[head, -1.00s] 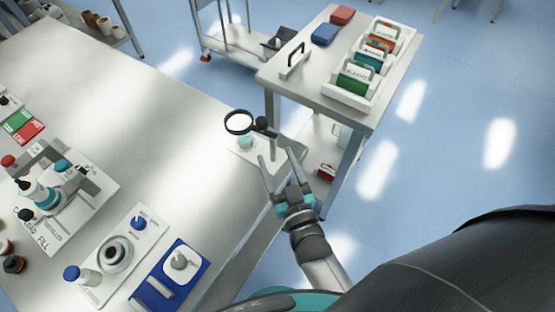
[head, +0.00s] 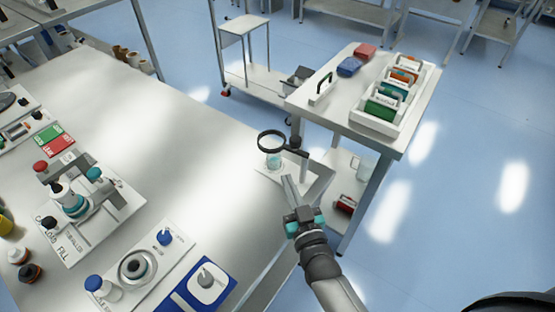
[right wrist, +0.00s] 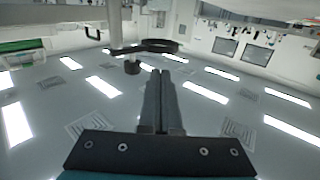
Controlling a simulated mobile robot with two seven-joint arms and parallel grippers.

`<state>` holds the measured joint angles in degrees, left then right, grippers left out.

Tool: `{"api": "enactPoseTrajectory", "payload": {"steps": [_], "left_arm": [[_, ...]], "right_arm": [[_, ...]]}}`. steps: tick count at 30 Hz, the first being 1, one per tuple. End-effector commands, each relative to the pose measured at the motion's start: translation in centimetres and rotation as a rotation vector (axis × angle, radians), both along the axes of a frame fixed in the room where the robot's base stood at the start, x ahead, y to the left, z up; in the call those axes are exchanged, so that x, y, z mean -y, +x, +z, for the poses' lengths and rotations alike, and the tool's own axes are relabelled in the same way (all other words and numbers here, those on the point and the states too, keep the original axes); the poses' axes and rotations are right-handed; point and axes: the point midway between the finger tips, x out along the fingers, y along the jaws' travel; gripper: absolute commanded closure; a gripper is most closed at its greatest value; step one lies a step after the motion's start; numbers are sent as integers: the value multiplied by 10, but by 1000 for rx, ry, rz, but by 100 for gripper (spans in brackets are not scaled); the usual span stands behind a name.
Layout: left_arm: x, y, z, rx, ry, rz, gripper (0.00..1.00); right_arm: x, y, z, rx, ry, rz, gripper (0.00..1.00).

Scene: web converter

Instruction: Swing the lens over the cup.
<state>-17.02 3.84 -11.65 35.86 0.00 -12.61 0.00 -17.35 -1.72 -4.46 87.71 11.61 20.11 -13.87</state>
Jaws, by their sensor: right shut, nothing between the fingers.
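The lens (head: 272,141) is a round black ring on a short arm from a black-topped post (head: 304,165), which stands on a pale base at the table's right edge. The cup (head: 273,161) is small and pale teal; in the head view the ring overlaps its upper part, with the cup showing just below. I cannot tell whether the lens is centred over it. My right gripper (head: 287,180) is shut and empty, its fingertips just in front of the base. In the right wrist view the ring (right wrist: 160,46) shows beyond the shut fingertips (right wrist: 158,72). My left gripper is out of view.
The white table (head: 150,120) is bare in its middle. Bottling fixtures (head: 85,200) and a blue-edged plate (head: 203,285) stand at its left and front. A side table (head: 370,120) with a rack of coloured binders (head: 385,105) stands behind to the right.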

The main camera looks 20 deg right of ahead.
Motion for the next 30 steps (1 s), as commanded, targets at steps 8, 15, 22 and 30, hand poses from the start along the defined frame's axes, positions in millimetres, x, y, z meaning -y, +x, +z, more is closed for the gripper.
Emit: {"api": "enactPoseTrajectory", "payload": {"steps": [8,15,22,30], "left_arm": [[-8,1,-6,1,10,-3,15],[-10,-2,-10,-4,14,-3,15],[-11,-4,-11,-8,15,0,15],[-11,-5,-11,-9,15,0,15]], "right_arm": [[0,49,0,1,-1,0,100],[0,76,-1,0,0,0,100],[0,85,-1,-2,0,0,100],[0,85,0,-1,0,0,100]]}}
